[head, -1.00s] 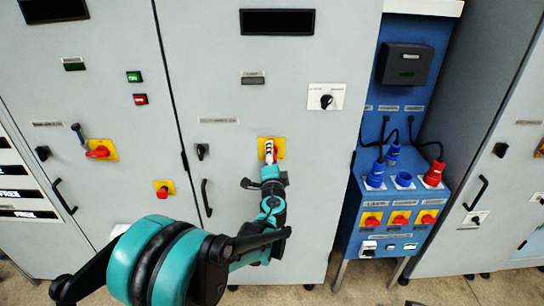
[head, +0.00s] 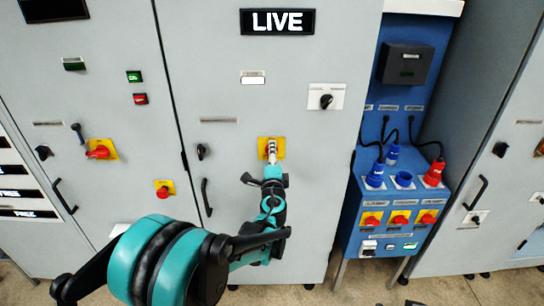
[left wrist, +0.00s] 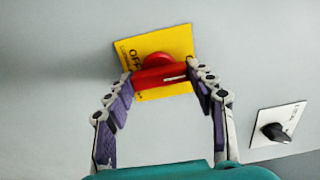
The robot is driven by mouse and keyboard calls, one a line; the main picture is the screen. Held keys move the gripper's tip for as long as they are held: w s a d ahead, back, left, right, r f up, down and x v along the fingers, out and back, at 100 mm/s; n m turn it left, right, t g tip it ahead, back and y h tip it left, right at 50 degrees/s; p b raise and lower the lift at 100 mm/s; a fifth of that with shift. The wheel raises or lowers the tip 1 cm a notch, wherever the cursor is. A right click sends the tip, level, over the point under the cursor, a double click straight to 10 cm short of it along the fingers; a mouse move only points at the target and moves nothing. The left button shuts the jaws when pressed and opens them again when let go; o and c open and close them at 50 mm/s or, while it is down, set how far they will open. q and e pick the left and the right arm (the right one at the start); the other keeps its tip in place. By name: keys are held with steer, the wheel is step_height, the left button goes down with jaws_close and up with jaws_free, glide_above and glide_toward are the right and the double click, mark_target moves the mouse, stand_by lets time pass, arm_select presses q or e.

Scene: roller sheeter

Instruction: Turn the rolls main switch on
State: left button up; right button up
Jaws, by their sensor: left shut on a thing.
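The rolls main switch is a red rotary handle (left wrist: 160,75) on a yellow plate (left wrist: 184,45), on the middle grey cabinet door. In the head view its yellow plate (head: 279,148) shows around my gripper's tips. My left gripper (head: 271,150) is at the switch. In the left wrist view my left gripper's fingers (left wrist: 162,82) close on the two ends of the red handle. The handle lies nearly level in that view, and "OFF" is readable on the plate. A display (head: 277,21) above reads "LIVE", and a white indicator (head: 252,78) below it is lit. My right gripper is not in view.
A black selector on a white plate (head: 326,97) is right of the switch. A black door handle (head: 206,197) is to the left. Another red-on-yellow switch (head: 99,150) is on the left cabinet. A blue socket panel (head: 380,187) stands at the right.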

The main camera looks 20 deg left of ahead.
arm_select(q)
steer(key=o, duration=1.2)
steer(key=shift+c, duration=0.2)
steer(key=v, duration=1.2)
